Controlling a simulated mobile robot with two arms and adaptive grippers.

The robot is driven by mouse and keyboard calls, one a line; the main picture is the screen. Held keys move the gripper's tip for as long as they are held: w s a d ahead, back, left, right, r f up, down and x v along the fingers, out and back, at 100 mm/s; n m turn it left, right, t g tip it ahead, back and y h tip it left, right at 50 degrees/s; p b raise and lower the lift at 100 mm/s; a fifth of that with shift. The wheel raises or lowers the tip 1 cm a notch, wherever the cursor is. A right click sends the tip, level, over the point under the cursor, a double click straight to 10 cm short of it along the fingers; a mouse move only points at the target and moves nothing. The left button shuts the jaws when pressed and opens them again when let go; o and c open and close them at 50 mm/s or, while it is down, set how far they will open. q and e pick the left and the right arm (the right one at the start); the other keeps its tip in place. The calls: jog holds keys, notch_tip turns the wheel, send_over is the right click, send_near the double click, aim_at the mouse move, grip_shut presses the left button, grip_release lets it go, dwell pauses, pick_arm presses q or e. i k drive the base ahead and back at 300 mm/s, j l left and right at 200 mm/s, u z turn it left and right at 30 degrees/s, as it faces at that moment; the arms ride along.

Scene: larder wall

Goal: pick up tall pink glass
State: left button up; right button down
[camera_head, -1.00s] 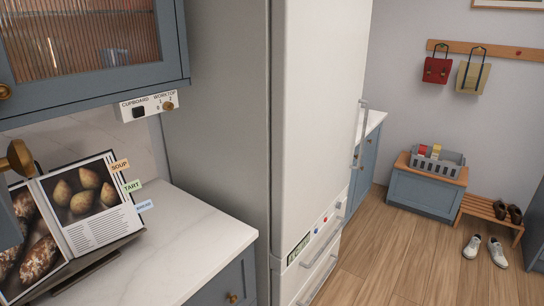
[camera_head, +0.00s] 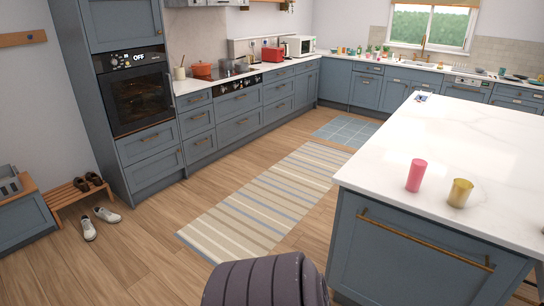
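A tall pink glass (camera_head: 416,175) stands upright on the white marble top of the island (camera_head: 460,135), near its front left corner. A shorter gold cup (camera_head: 460,193) stands just to its right, a small gap apart. Neither of my grippers shows. A dark ribbed rounded part at the bottom centre looks like part of my own body.
The island's blue front with a long brass handle (camera_head: 428,239) faces me. A striped rug (camera_head: 265,200) lies on the wooden floor to its left.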

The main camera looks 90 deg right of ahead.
aim_at(418, 167)
jog(key=z, duration=3.8)
